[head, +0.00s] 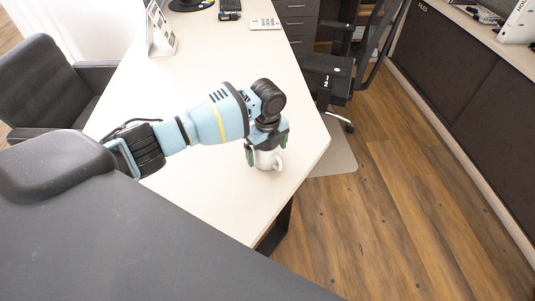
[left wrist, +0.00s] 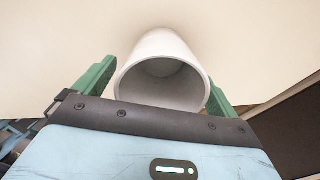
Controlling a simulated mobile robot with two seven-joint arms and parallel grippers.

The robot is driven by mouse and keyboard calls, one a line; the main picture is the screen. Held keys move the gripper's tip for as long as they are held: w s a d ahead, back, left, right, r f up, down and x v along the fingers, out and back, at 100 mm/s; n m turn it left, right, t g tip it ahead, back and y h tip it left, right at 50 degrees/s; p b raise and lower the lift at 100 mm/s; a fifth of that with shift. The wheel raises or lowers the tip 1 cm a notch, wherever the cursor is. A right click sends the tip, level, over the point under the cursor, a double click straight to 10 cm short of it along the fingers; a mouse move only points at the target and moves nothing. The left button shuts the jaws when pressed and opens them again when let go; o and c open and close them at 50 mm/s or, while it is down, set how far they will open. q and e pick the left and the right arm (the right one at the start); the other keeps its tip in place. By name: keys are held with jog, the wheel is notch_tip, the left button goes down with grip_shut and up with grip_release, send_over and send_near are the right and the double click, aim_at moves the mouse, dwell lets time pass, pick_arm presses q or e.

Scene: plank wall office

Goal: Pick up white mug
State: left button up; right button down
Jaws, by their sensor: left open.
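The white mug (head: 266,160) stands on the light desk near its right edge in the head view, its handle facing right. My left gripper (head: 266,153) is right above it, fingers pointing down, partly hiding the mug's top. In the left wrist view the mug (left wrist: 162,72) lies between the two green fingertips of my left gripper (left wrist: 160,85), its open rim facing the camera. The fingers are apart, one on each side of the mug. A small gap shows at the left finger; contact at the right one is unclear. My right gripper is in neither view.
The desk (head: 200,190) is bare around the mug, and its right edge is close by. A desk calendar (head: 160,32), a calculator (head: 264,23) and a phone stand farther back. Office chairs (head: 45,85) are left and behind right. Wood floor lies right.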

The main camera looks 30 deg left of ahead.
pick_arm(q)
jog(key=shift+r, duration=0.1)
jog(key=c, duration=1.3)
jog(key=shift+o, duration=0.2)
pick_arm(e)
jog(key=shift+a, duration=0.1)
pick_arm(q)
jog(key=shift+r, duration=0.1)
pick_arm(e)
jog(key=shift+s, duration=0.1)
